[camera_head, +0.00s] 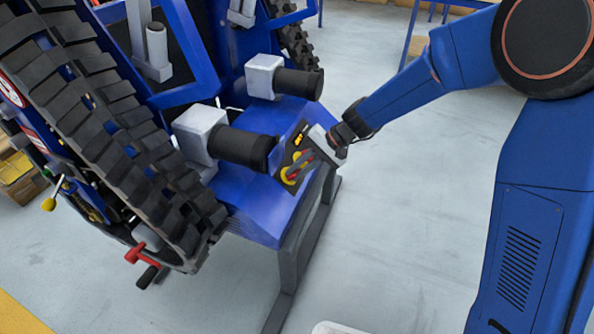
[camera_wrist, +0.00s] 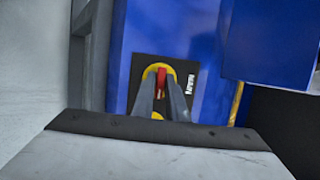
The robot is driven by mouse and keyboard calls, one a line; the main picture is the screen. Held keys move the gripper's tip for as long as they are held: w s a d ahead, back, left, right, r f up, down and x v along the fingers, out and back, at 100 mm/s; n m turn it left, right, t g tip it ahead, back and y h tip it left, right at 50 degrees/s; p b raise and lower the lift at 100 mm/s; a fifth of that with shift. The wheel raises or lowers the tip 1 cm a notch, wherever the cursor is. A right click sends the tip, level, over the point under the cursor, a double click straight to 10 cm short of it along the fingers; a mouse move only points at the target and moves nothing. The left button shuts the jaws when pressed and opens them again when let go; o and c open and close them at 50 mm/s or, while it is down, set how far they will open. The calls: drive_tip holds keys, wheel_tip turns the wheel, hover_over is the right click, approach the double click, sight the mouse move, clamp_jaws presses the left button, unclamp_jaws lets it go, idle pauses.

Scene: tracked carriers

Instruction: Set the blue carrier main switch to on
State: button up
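The blue carrier (camera_head: 262,200) stands at the left of the head view. Its main switch is a red handle (camera_wrist: 161,76) on a yellow disc (camera_wrist: 151,69), set on a black plate (camera_wrist: 185,68) with a small white label. The plate is on the carrier's sloping blue end. My gripper (camera_head: 290,171) reaches the switch from the right. In the wrist view its two grey fingers (camera_wrist: 160,84) lie on either side of the red handle, near the disc. The handle nearly fills the gap, and whether the fingers press on it cannot be told. The fingers hide part of the disc.
Black cylinders on white blocks (camera_head: 245,148) stick out beside the switch. A black rubber track (camera_head: 120,130) runs along the carrier's left, and a red handle (camera_head: 142,252) sits low near it. A grey stand (camera_head: 292,262) is below. The floor to the right is open.

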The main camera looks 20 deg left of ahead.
drive_tip(key=shift+o, duration=1.2)
drive_tip(key=v, duration=1.7)
drive_tip(key=shift+d+r, duration=0.15)
drive_tip(key=shift+w, duration=0.15)
drive_tip(key=s+d+r+t+h, duration=0.25)
drive_tip(key=s+d, duration=0.25)
drive_tip(key=d, duration=0.5)
drive_tip(key=s+d+r+t+h, duration=0.1)
drive_tip(key=s+d+r, duration=0.2)
drive_tip(key=s+d, duration=0.5)
drive_tip(key=s+d+t+h, duration=0.2)
drive_tip(key=s+d, duration=0.4)
drive_tip(key=d, duration=0.4)
drive_tip(key=s+d+f+t+h, duration=0.1)
drive_tip(key=s+d+t+h, duration=0.1)
drive_tip(key=s+d, duration=0.5)
drive_tip(key=d, duration=0.3)
drive_tip(key=shift+f, duration=0.35)
